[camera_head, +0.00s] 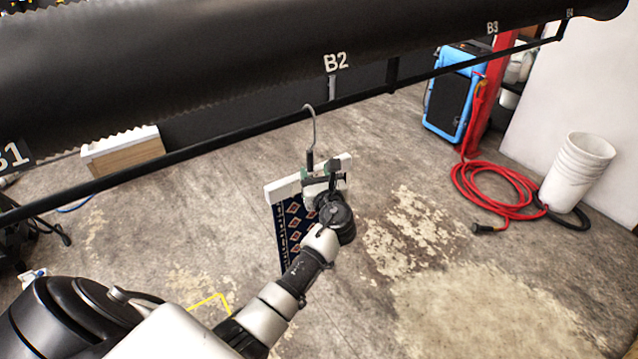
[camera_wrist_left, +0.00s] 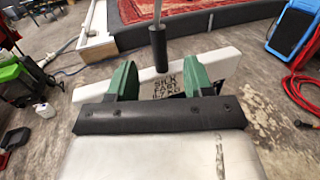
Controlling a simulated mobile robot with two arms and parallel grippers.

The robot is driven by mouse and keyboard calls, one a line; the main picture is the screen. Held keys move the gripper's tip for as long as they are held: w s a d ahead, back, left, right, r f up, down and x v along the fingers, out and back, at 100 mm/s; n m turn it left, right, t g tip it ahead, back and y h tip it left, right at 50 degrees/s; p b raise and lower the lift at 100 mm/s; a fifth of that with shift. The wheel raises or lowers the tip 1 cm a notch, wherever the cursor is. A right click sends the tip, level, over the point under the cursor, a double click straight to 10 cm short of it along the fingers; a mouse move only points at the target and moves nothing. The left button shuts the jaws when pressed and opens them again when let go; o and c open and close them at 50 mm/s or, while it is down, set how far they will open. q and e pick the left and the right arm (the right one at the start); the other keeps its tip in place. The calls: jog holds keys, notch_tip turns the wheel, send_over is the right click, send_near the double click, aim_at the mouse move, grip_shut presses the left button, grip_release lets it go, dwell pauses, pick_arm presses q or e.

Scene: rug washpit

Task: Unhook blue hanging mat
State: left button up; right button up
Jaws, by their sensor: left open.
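The blue hanging mat (camera_head: 283,235) has a dark blue field with orange and white diamonds and hangs below a white bar (camera_head: 283,189). A grey hook (camera_head: 314,125) with a black sleeve runs from the bar up to the black rail (camera_head: 240,138), near the B2 tag. My left gripper (camera_head: 320,178) is at the white bar and covers part of the mat. In the left wrist view, its green fingers (camera_wrist_left: 164,80) are open, one each side of the black sleeve (camera_wrist_left: 158,48) and a printed label (camera_wrist_left: 172,77). Contact with the bar is unclear. My right gripper is not in view.
A large dark roll (camera_head: 200,60) spans the top above the rail. A blue machine (camera_head: 452,100), a red hose (camera_head: 490,185) and stacked white buckets (camera_head: 578,170) stand at the right. A wooden-sided box (camera_head: 125,152) is at the left. The floor right of the mat is clear.

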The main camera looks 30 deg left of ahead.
aim_at(311, 162)
pick_arm(q)
jog(key=shift+x, duration=0.8)
jog(key=shift+b+x, duration=0.45)
jog(key=shift+x, duration=1.55)
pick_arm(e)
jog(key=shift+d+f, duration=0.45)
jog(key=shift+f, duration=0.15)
pick_arm(q)
grip_shut()
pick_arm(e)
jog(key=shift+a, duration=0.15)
pick_arm(q)
jog(key=shift+r, duration=0.15)
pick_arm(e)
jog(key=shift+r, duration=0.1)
